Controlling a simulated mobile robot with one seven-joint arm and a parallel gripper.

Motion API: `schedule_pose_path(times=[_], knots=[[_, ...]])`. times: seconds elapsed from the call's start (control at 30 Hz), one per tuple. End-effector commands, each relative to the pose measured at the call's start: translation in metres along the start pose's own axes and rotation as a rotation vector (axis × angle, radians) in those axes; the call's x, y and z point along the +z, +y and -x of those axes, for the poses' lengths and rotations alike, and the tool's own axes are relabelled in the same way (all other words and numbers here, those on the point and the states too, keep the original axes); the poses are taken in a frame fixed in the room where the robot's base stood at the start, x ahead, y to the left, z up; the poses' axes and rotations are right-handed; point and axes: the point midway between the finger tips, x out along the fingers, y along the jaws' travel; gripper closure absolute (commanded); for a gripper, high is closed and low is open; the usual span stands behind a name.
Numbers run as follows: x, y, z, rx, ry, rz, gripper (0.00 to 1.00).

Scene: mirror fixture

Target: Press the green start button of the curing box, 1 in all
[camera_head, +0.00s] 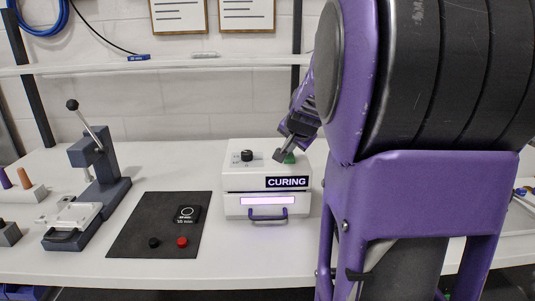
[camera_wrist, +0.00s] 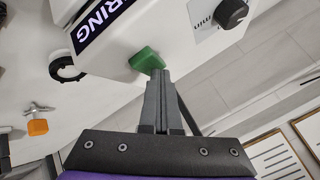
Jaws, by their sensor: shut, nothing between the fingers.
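The white curing box (camera_head: 240,203) with the label "CURING" stands on the table in the middle of the head view. Its green start button (camera_head: 290,158) is on the top right, partly hidden behind my gripper (camera_head: 281,154). In the wrist view the green button (camera_wrist: 147,61) is right at the tips of my gripper (camera_wrist: 156,74). The fingers are shut with nothing between them. The tips look to be at or touching the button; I cannot tell whether it is pressed in. A black knob (camera_head: 247,155) sits on the box top, left of the button.
A black mat (camera_head: 130,235) with a dark round-marked block (camera_head: 187,214), a black cap (camera_head: 154,242) and a red cap (camera_head: 182,241) lies left of the box. A blue lever press (camera_head: 100,165) stands further left. My arm covers the right side.

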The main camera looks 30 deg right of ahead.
Motion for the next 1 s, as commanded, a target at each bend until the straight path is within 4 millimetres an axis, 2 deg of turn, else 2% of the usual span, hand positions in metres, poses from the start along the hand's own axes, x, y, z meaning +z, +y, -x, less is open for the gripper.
schedule_pose_path(times=[0.2, 0.63, 1.0], knots=[[-0.007, -0.007, 0.01, 0.0, 0.0, 0.0, 1.0], [-0.009, -0.009, 0.013, -0.001, 0.001, 0.0, 1.0], [-0.027, -0.028, 0.038, -0.001, 0.001, 0.0, 1.0]])
